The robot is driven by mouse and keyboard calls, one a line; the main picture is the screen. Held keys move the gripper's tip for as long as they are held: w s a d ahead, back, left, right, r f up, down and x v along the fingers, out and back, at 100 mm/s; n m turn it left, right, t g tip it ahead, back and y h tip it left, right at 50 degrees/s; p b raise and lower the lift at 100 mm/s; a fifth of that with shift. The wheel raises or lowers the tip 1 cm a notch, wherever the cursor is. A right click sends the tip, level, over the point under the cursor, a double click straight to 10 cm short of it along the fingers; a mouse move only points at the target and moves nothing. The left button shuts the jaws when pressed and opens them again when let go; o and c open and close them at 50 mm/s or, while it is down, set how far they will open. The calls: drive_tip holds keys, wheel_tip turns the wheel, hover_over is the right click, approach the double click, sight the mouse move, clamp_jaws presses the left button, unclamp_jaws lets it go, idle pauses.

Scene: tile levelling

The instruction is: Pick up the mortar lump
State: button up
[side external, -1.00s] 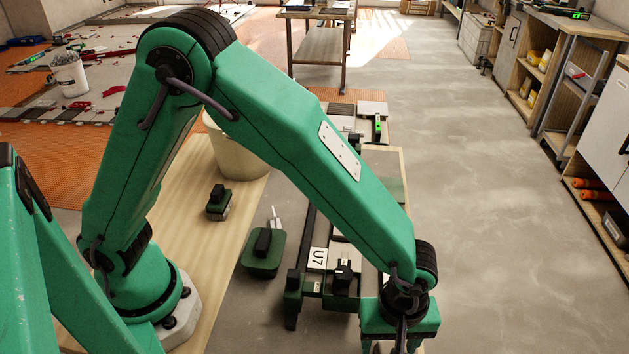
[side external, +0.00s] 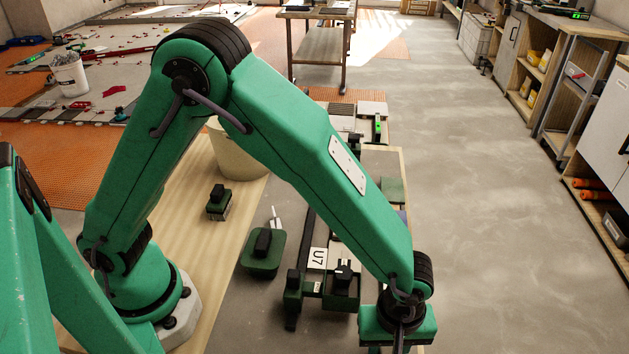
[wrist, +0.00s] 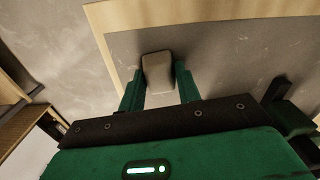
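The mortar lump (wrist: 158,73) is a small grey-brown block in the wrist view, over a grey, wood-edged surface. My gripper (wrist: 159,80) has one green finger on each side of it. The lump nearly fills the gap between the fingertips. Whether the fingers press on it or stand just clear of it, I cannot tell. In the side view my wrist is low at the bottom right, and the fingertips and the lump are hidden.
A pale wooden edge (wrist: 205,12) borders the surface in the wrist view. In the side view, a green-and-black fixture marked U7 (side external: 318,258), a green trowel-like tool (side external: 262,252), a small black-topped block (side external: 218,203) and a beige bucket (side external: 235,155) stand left of my wrist. Open floor lies right.

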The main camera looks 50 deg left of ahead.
sight(388, 349)
drive_tip(key=shift+c, duration=0.2)
drive_tip(key=shift+r, duration=0.8)
wheel_tip(388, 349, up, 2)
drive_tip(key=shift+r, duration=0.15)
drive_tip(key=s+d+r, duration=0.2)
drive_tip(key=s+r, duration=0.5)
drive_tip(key=s, duration=0.4)
drive_tip(key=shift+s+d, duration=0.2)
drive_tip(key=shift+r, duration=0.2)
